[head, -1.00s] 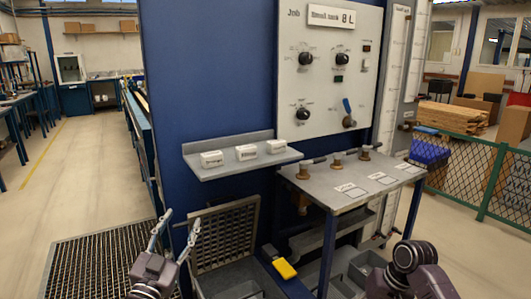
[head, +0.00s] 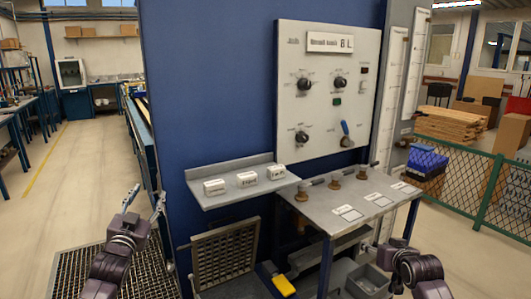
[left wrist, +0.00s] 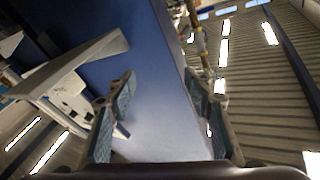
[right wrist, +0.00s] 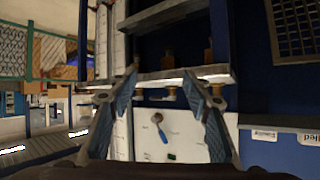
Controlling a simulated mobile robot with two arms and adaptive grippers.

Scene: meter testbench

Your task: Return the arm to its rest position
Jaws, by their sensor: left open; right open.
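My left gripper (head: 148,197) is raised at the left of the blue cabinet, fingers pointing up, spread and empty. In the left wrist view, nothing is between its fingers (left wrist: 160,88); the blue cabinet face lies beyond. My right gripper (head: 382,249) is low at the front right of the bench table, partly hidden by its own wrist. In the right wrist view its fingers (right wrist: 161,82) are apart and empty, with the table edge and the panel behind them. Neither gripper touches anything that I can see.
The test panel (head: 318,115) with knobs and a blue-handled lever stands above the table (head: 325,207). A shelf (head: 240,197) holds three white labelled blocks. A yellow-ended object (head: 284,286) lies below. A green fence (head: 480,190) stands right; the left aisle floor (head: 75,190) is clear.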

